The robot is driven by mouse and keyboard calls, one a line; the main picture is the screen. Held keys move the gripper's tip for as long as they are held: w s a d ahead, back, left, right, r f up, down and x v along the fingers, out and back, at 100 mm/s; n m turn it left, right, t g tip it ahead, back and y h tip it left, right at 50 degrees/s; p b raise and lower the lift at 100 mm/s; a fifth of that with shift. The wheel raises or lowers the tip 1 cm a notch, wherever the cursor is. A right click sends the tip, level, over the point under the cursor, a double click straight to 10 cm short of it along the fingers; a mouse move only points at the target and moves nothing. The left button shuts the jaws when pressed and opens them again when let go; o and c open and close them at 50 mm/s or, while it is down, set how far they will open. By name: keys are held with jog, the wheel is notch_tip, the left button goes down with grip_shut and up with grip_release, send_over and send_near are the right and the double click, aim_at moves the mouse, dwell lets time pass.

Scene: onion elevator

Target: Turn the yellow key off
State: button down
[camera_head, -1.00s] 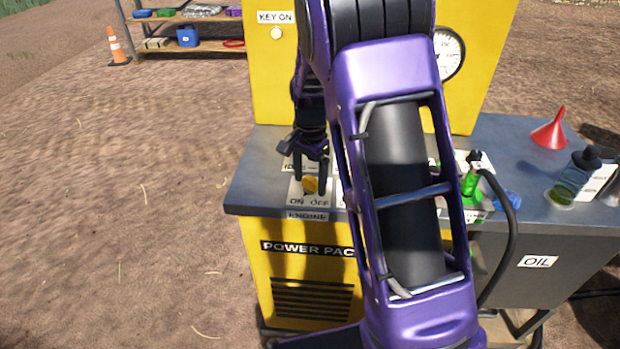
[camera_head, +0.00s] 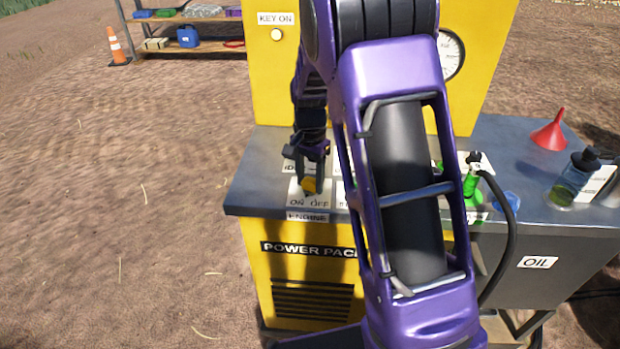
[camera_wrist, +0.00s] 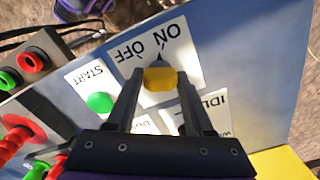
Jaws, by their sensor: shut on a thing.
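The yellow key (camera_head: 309,186) sits on the white ENGINE plate (camera_head: 300,202), labelled ON and OFF, on the power pack's grey top. My gripper (camera_head: 311,178) reaches down onto the key. In the wrist view my gripper (camera_wrist: 161,80) has one finger on each side of the yellow key (camera_wrist: 159,79) and is shut on it. A dark pointer tip in front of the key lies between the words ON and OFF (camera_wrist: 128,52). The key's lower part is hidden by the fingers. The KEY ON lamp (camera_head: 277,35) on the yellow panel looks pale.
A green START button (camera_wrist: 100,103) is close beside the key plate. Red and green controls are at the left of the wrist view. A red funnel (camera_head: 548,130) and a bottle (camera_head: 575,176) stand at the right of the top. My arm covers the middle.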

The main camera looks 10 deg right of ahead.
aim_at(310, 179)
jog(key=n+p, duration=0.1)
jog(key=n, duration=0.9)
jog(key=shift+p, duration=0.35)
jog(key=shift+n, duration=0.3)
jog(key=shift+c, duration=1.6)
grip_release()
notch_tip(310, 179, up, 18)
jog(key=p, duration=0.2)
jog(key=shift+f, duration=0.25)
